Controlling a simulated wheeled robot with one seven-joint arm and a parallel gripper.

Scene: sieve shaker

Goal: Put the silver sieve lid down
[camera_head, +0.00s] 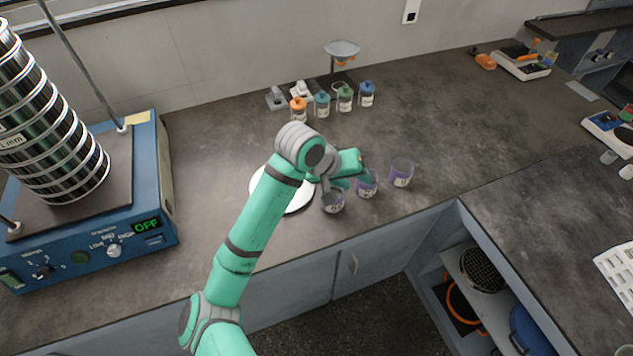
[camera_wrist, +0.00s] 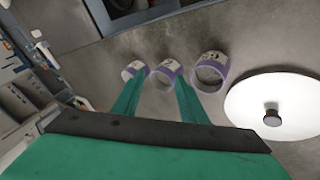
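The lid, a pale, near-white disc (camera_head: 265,187) in the head view, lies flat on the counter, partly hidden behind my arm. In the wrist view the lid (camera_wrist: 285,95) is at the right with its dark knob (camera_wrist: 272,115) up, apart from my fingers. My gripper (camera_head: 358,175) is over the counter to the right of the lid, near three purple-banded cups. In the wrist view my gripper (camera_wrist: 162,80) has its two teal fingers spread, with the middle cup (camera_wrist: 165,75) showing between or just beyond the tips. I cannot tell whether they touch it.
A blue sieve shaker (camera_head: 150,205) with a tall sieve stack (camera_head: 45,140) stands at the left, its display reading OFF. Several coloured-lid jars (camera_head: 322,105) and a scale-like stand (camera_head: 342,48) are at the back. The counter at centre right is clear.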

